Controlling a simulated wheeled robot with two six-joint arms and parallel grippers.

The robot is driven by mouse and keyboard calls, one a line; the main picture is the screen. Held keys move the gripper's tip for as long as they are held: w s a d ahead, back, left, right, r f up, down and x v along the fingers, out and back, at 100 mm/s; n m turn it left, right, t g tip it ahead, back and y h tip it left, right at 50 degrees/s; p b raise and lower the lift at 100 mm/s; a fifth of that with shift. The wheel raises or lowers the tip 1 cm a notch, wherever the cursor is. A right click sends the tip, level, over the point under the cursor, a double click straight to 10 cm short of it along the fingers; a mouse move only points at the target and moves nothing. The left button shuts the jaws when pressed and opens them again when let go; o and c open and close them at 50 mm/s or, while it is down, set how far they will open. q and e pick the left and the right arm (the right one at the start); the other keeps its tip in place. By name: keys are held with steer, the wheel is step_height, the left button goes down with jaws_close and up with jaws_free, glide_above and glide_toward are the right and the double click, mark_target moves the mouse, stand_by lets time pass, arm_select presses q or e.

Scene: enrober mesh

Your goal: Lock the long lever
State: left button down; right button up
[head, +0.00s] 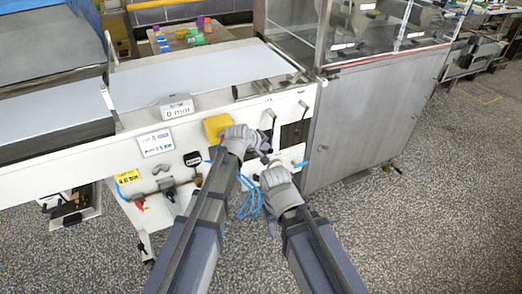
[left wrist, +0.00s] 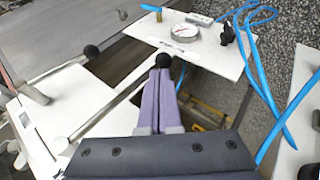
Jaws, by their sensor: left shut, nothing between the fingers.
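The long lever (left wrist: 116,102) is a thin pale rod ending in a black ball knob (left wrist: 163,60), running slantwise across the white panel in the left wrist view. My left gripper (left wrist: 160,76) has its purple fingers together, with nothing between them. Its tips are right at the knob; I cannot tell whether they touch it. In the head view my left gripper (head: 261,152) is in front of the machine's white side panel. My right gripper (head: 262,172) is just below it, small and partly hidden, so its opening is unclear.
A shorter lever with a black ball knob (left wrist: 91,51) is beside the long one. A round gauge (left wrist: 183,33) and blue hoses (left wrist: 262,70) are close by. A yellow box (head: 216,127) is on the panel, and a steel cabinet (head: 365,125) stands to the right.

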arm_select(q)
steer(key=shift+w+d+f, duration=0.15)
steer(key=shift+d, duration=0.2)
stand_by(0.3)
steer(key=p+v, duration=0.5)
steer(key=v, duration=0.2)
steer(key=shift+s+r, duration=0.2)
steer(key=shift+r, duration=0.1)
steer(key=shift+a, duration=0.15)
steer(key=shift+p, duration=0.3)
steer(key=s+a+r+m+g+y+p, duration=0.1)
steer(key=s+a+m+g+y+p, duration=0.1)
steer(key=s, duration=0.6)
steer(key=s+a+r+m+g+y+p, duration=0.1)
steer(key=s+r+m+g+y+p, duration=0.1)
steer(key=s+m+p, duration=0.3)
steer(key=s+a+r+m+g+y+p, duration=0.1)
steer(key=s+a+m+g+y+p, duration=0.1)
steer(key=s, duration=1)
steer(key=shift+s+a+r+m+g+p, duration=0.2)
steer(key=shift+a+r+m+g+p, duration=0.2)
steer(key=shift+m+g+p, duration=0.45)
